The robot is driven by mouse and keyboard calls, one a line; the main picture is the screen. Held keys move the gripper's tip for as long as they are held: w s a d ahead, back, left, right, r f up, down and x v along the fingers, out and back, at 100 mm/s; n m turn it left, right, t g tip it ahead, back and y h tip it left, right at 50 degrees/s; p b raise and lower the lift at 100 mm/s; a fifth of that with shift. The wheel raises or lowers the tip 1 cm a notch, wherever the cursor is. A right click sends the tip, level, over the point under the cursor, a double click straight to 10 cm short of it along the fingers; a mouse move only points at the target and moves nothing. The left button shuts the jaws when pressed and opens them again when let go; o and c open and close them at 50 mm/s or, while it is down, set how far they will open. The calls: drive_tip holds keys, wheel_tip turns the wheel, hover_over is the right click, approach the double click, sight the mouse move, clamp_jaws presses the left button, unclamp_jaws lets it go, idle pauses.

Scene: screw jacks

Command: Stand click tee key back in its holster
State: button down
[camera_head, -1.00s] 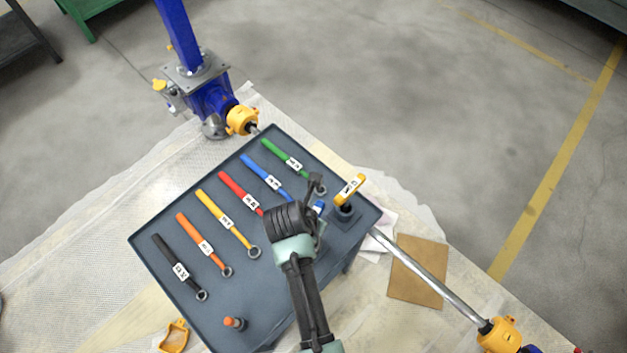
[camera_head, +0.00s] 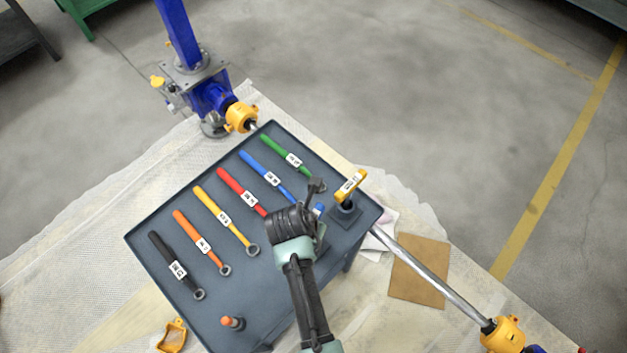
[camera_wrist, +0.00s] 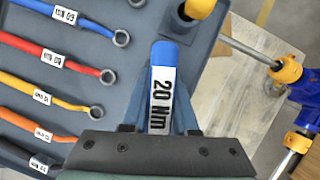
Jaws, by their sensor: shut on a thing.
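A blue tee-key handle (camera_wrist: 164,85) with a white "20 Nm" label lies between the jaws of my gripper (camera_wrist: 160,128) in the wrist view. The jaws are shut on it. In the head view my gripper (camera_head: 312,217) is over the right part of the grey tray, and only a bit of the blue handle (camera_head: 319,208) shows. The key's shaft and lower end are hidden. A yellow tee key (camera_head: 350,186) stands upright in a dark square-based holster (camera_head: 345,214) at the tray's right corner, just right of my gripper. Whether another holster lies under my gripper, I cannot tell.
The grey tray (camera_head: 150,232) carries a row of coloured ring wrenches, such as the red one (camera_head: 240,190), left of my gripper. An orange-topped peg (camera_head: 232,322) stands near the front edge. A steel shaft (camera_head: 430,275) runs past the right corner.

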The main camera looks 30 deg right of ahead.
drive_tip(key=c, duration=0.6)
unclamp_jaws()
drive_tip(key=v, duration=1.3)
drive_tip(key=shift+p, duration=0.35)
